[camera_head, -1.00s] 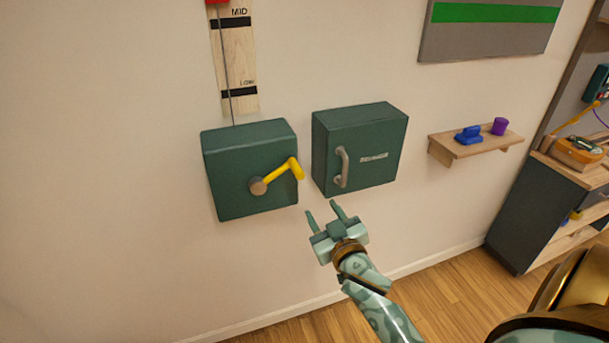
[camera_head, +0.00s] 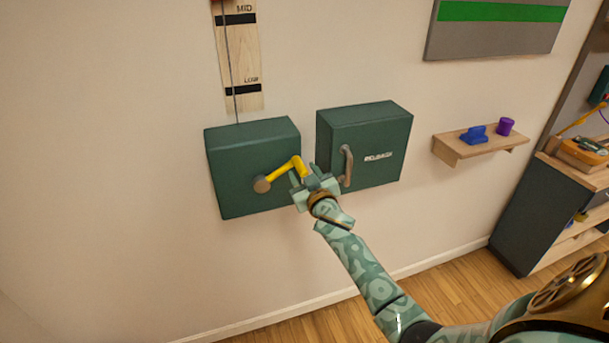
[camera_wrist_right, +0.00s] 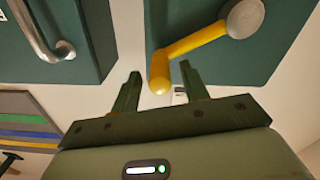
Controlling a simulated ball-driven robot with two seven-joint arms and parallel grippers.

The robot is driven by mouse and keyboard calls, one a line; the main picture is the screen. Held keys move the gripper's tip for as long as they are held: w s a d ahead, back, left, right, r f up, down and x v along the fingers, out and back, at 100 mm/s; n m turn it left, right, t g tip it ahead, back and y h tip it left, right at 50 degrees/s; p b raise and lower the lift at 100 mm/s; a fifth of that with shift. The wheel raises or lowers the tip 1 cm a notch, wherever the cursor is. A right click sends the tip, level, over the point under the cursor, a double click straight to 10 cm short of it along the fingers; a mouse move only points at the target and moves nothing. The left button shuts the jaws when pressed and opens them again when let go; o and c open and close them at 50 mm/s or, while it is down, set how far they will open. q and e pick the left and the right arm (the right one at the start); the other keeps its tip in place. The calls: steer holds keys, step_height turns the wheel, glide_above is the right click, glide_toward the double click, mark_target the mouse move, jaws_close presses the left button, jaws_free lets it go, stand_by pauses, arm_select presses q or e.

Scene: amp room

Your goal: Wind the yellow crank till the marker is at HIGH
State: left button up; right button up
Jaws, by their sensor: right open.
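The yellow crank (camera_head: 287,169) sits on the front of a dark green box (camera_head: 230,195) on the wall, its arm pointing right and slightly up from a round hub. In the right wrist view the crank (camera_wrist_right: 195,40) ends in a yellow knob lying between the spread fingertips. My right gripper (camera_head: 303,175) is open at the knob; it also shows in the right wrist view (camera_wrist_right: 160,80). Whether a finger touches the knob, I cannot tell. The scale board (camera_head: 243,65) above shows MID and LOW; a sliver of the red marker (camera_head: 216,1) shows at the top edge. HIGH is out of view. My left gripper is not in view.
A second green box (camera_head: 375,130) with a metal handle (camera_head: 346,166) stands close to the right of the crank box. A wall shelf (camera_head: 470,150) holds a blue object and a purple cup. The wall left of the crank box is clear.

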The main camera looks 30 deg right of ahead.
steer(key=shift+c, duration=0.4)
jaws_close()
steer(key=shift+d+f+m, duration=0.1)
steer(key=shift+f+m, duration=0.2)
